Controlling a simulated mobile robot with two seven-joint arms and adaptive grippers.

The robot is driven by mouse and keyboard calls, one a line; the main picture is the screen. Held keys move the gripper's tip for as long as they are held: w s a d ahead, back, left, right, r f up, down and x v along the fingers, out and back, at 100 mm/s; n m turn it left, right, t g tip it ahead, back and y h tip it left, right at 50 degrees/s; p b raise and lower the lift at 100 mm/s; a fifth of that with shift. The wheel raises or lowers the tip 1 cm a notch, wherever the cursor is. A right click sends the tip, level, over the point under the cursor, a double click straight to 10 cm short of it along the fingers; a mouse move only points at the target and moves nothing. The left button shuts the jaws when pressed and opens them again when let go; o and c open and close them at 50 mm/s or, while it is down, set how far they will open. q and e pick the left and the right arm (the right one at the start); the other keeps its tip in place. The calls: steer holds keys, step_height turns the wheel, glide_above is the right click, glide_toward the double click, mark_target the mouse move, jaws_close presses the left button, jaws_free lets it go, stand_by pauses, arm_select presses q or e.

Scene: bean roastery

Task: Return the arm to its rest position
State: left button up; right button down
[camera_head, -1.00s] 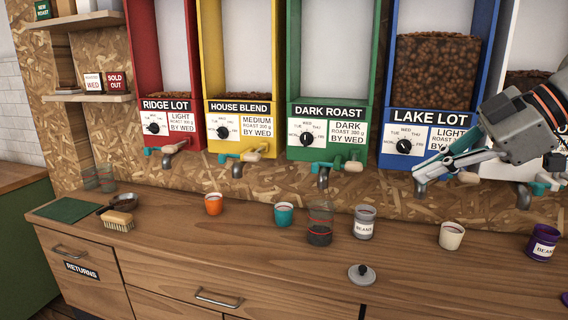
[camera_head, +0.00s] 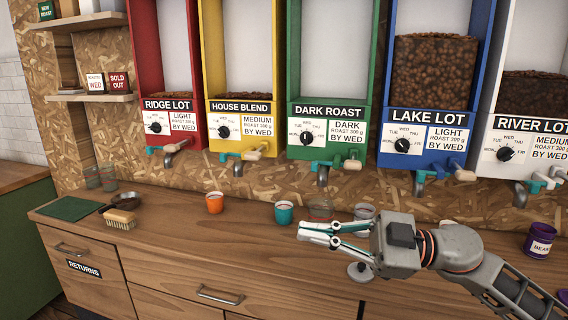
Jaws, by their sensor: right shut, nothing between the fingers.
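My right arm reaches in from the lower right, over the counter. Its gripper (camera_head: 303,231) points left, its fingers closed together with nothing between them. It hangs in front of the glass jar (camera_head: 321,208) and the grey beans canister (camera_head: 364,211), hiding most of both. The grey lid (camera_head: 360,272) on the counter is partly covered by the gripper. My left gripper is not in view.
The wooden counter (camera_head: 170,225) carries an orange cup (camera_head: 214,203), a teal cup (camera_head: 283,213), a brush (camera_head: 119,218), a pan (camera_head: 121,201) and a purple canister (camera_head: 540,241). Bean dispensers such as Lake Lot (camera_head: 428,115) line the back wall. The counter's front left is clear.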

steer(key=w+d+f+m+t+h, duration=0.1)
steer(key=d+f+m+t+h, duration=0.35)
steer(key=f+m+t, duration=0.6)
steer(key=w+d+f+m+t+h, duration=0.2)
steer(key=d+f+m+t+h, duration=0.25)
steer(key=f, duration=1.05)
steer(key=s+d+f+m+g+h, duration=0.1)
steer(key=s+d+f+g+h, duration=0.2)
steer(key=s+f, duration=0.6)
steer(key=s+d+f+m+g+h, duration=0.2)
steer(key=s+f, duration=0.8)
steer(key=f, duration=0.7)
steer(key=d+g+h, duration=0.1)
steer(key=h, duration=0.1)
steer(key=shift+s+m+h, duration=0.25)
steer(key=shift+m+h, duration=0.05)
steer(key=shift+d, duration=0.15)
